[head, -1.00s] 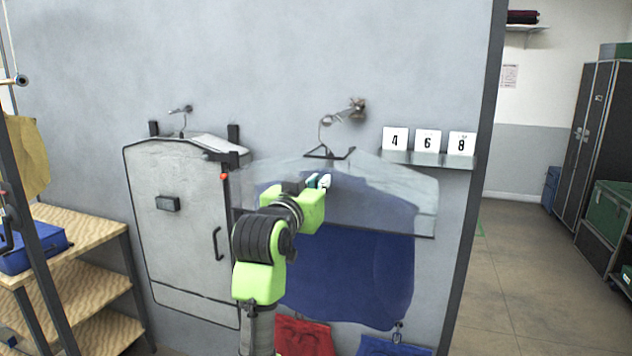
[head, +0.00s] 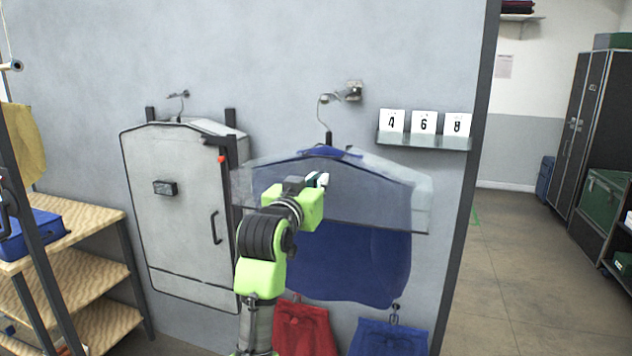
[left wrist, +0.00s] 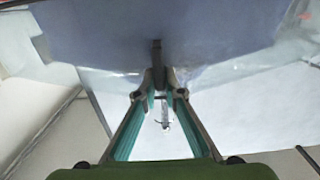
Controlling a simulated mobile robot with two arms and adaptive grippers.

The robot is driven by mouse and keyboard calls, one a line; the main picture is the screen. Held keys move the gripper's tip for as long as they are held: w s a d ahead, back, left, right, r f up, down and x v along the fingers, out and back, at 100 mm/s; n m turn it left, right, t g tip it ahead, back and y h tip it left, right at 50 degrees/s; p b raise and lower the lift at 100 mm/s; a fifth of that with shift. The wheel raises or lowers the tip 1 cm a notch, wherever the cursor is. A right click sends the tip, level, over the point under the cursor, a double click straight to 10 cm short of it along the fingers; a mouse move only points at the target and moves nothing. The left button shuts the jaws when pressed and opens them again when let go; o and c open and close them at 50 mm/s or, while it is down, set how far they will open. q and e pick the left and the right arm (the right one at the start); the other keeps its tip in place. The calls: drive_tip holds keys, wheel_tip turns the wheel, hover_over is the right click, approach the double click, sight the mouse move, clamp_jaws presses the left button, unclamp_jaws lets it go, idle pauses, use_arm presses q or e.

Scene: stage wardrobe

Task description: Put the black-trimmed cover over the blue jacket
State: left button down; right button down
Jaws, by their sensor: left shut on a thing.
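The clear cover with dark trim (head: 412,208) sits at the shoulders of the blue jacket (head: 350,270). The jacket shows through it, and its lower part hangs bare below the cover's dark edge. Some blue shows at the cover's top, around the hanger neck (head: 327,136). My left gripper (head: 321,181) is shut at the upper middle of the cover, in front of the jacket. In the left wrist view its fingers (left wrist: 160,88) meet below the jacket's blue cloth (left wrist: 160,30); what they pinch is hard to make out, apparently the cover. My right gripper is out of view.
A grey black-edged garment case (head: 180,220) hangs close on the left. A number shelf (head: 425,142) is at the right. Red cloth (head: 302,330) and blue cloth (head: 388,338) hang below. A wooden shelf unit (head: 85,215) stands far left; open floor lies right.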

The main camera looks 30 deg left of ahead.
use_arm(q)
drive_tip(key=c, duration=2)
unclamp_jaws()
drive_tip(key=shift+c, duration=0.2)
